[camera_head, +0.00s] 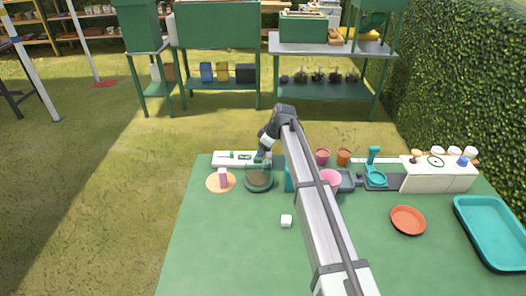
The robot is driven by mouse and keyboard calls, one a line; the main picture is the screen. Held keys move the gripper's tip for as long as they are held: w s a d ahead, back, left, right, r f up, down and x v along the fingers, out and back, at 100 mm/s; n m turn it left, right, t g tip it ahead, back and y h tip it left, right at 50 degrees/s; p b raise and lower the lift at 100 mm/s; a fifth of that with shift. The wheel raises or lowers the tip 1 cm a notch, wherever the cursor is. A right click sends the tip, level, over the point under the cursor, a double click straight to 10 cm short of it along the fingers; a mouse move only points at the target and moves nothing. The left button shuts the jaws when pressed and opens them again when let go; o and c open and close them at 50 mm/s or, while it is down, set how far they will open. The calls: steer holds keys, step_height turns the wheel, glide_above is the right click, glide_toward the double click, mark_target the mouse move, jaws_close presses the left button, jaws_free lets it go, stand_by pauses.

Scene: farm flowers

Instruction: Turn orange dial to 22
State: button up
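A flat light-orange disc (213,186) lies at the left of the green table, with a small pink upright piece (223,178) on or at its right part; it may be the orange dial. No numbers are readable on it at this size. My gripper (262,159) points down above the back of a dark round dish (258,181), to the right of the orange disc and apart from it. The fingers are too small and dark to tell open from shut, and nothing is clearly held.
A white panel (228,157) lies behind the disc. An orange-red dish (408,220), teal tray (493,232), teal stand (375,177) and white box (436,181) are at right. The table's front left is clear.

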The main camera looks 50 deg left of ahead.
steer(key=shift+c, duration=0.2)
steer(key=c, duration=1)
steer(key=shift+o, duration=0.2)
steer(key=shift+m, duration=0.3)
steer(key=m, duration=0.1)
steer(key=m+t, duration=0.1)
steer(key=m, duration=0.1)
steer(key=shift+s+t, duration=0.2)
steer(key=shift+t, duration=0.1)
steer(key=shift+m+t, duration=0.8)
steer(key=shift+m, duration=1.6)
